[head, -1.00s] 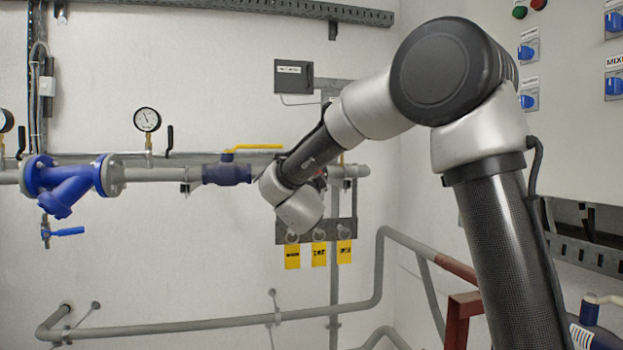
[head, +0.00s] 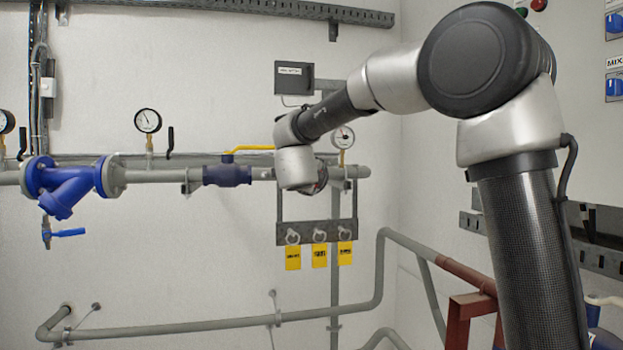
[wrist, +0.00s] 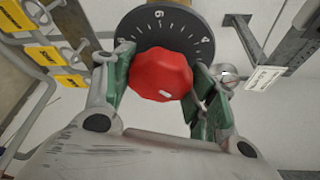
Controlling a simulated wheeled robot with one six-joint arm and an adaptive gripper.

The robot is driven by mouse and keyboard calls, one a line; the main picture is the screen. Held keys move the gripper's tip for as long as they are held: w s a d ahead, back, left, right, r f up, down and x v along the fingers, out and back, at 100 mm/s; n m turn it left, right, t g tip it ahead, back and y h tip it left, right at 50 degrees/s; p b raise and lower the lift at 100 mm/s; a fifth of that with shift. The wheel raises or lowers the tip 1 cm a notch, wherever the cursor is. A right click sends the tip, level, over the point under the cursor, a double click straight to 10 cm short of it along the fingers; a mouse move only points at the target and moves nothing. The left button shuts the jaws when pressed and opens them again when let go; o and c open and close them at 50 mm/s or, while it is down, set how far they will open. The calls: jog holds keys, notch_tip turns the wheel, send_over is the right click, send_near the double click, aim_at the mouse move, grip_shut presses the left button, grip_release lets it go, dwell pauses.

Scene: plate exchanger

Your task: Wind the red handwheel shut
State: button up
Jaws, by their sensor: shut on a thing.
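The red handwheel (wrist: 160,76) is a faceted knob with a small pale mark, in the middle of the wrist view. Behind it is a dark dial (wrist: 168,26) with white ticks and numbers. My gripper (wrist: 163,80) is shut on the handwheel, with one green-padded finger on each side of it. In the head view my wrist hides the handwheel and most of the gripper at the right end of the grey pipe.
Yellow tags (head: 319,256) hang from a bracket just below my wrist; they also show at upper left in the wrist view (wrist: 47,57). A gauge (head: 343,137) stands close right of my wrist. A yellow-levered valve (head: 228,174) lies left.

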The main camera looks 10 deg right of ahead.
jog(key=m, duration=0.1)
jog(key=m+g+y, duration=0.1)
jog(key=m, duration=0.1)
jog(key=shift+d+m, duration=0.2)
jog(key=shift+m, duration=0.1)
jog(key=m+y, duration=0.2)
jog(key=m, duration=0.1)
jog(key=shift+g, duration=0.4)
jog(key=shift+m+y, duration=0.3)
jog(key=o, duration=1)
jog(key=shift+s+r, duration=0.1)
jog(key=shift+r, duration=0.05)
jog(key=v, duration=1.1)
jog(key=shift+s, duration=0.4)
jog(key=shift+a, duration=0.1)
